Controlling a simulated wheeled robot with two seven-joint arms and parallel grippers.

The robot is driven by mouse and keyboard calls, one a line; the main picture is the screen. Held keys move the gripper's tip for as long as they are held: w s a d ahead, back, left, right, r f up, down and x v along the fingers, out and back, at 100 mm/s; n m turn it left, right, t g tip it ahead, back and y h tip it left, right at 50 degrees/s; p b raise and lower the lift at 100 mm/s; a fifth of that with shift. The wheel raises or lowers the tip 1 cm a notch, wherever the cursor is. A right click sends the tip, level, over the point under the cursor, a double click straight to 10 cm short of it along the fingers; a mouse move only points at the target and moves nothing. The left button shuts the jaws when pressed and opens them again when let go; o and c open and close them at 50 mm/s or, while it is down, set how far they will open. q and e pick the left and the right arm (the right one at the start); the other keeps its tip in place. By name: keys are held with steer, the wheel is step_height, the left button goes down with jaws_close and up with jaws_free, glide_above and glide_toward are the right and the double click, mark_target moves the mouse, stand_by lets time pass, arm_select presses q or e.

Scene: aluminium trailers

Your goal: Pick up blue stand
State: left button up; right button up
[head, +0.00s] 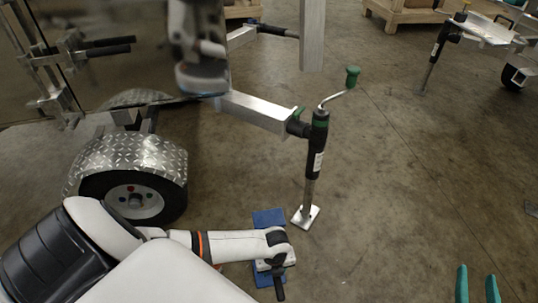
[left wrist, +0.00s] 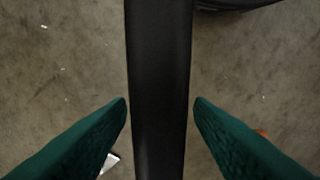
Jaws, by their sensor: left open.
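The blue stand (head: 268,217) lies low on the concrete floor, left of the jack's foot. A blue part shows above and below the end of my left arm, which covers its middle in the head view. My left gripper (left wrist: 160,108) is open, with dark green fingers apart on either side of a black bar. I cannot tell what that bar is or whether the fingers touch it. No blue shows in the left wrist view. My right gripper (head: 478,285) is open and empty, its teal fingertips showing at the lower right.
A jack (head: 317,160) with a green crank handle stands on a metal foot plate (head: 305,217), close right of the blue stand. A trailer wheel (head: 135,195) under a diamond-plate fender is at left. Another trailer (head: 485,28) is at the upper right. Floor at right is mostly clear.

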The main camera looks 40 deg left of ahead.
steer(key=shift+f, duration=0.1)
arm_select(q)
jaws_close()
steer(key=shift+w, duration=0.25)
steer(key=shift+r, duration=0.2)
